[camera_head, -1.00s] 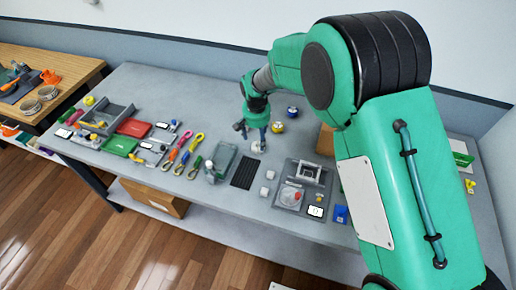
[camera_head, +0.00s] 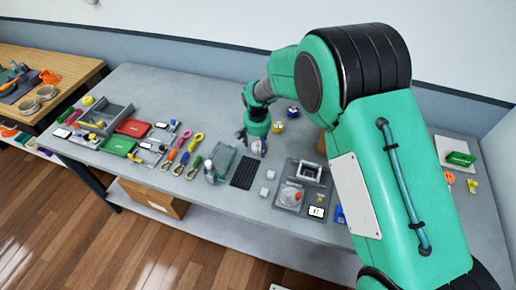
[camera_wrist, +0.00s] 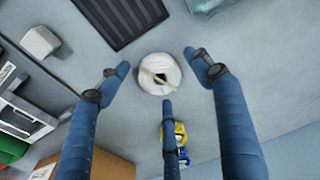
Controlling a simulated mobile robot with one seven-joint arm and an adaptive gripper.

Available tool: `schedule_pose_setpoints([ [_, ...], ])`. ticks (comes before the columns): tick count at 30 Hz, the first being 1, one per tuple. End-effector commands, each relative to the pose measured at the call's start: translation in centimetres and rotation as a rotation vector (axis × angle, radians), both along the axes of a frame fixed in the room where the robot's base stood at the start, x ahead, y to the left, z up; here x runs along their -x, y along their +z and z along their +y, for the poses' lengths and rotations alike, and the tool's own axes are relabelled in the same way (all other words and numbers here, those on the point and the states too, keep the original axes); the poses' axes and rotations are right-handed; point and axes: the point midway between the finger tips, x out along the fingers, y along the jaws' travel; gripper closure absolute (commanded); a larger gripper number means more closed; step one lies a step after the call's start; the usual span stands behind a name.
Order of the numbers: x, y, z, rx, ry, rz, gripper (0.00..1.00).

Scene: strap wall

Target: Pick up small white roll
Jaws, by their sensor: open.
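The small white roll (camera_wrist: 160,73) lies on the grey table with its dark centre hole facing up in the wrist view. In the head view the roll (camera_head: 256,147) shows just below my gripper (camera_head: 254,138). In the wrist view my gripper (camera_wrist: 157,84) has its blue fingers spread, two on one side and beyond and one nearer, around the roll's place in the picture. The fingers are open and hold nothing. Whether a fingertip touches the roll, I cannot tell.
A black ribbed mat (camera_head: 244,173) lies beside the roll. Small white blocks (camera_head: 267,183) stand near a grey tray (camera_head: 302,187). Yellow and blue rolls (camera_head: 278,126) stand behind my gripper. Coloured straps (camera_head: 188,155) lie to the left.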

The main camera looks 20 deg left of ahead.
Motion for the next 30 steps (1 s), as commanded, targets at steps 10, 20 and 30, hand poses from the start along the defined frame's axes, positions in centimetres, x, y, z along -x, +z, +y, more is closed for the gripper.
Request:
schedule_pose_setpoints([
  [10, 0.02, 0.04, 0.0, 0.0, 0.0, 0.0, 0.35],
  [20, 0.03, 0.04, -0.01, 0.0, 0.0, 0.001, 0.79],
  [30, 0.02, 0.1, 0.0, 0.0, 0.0, 0.0, 0.83],
])
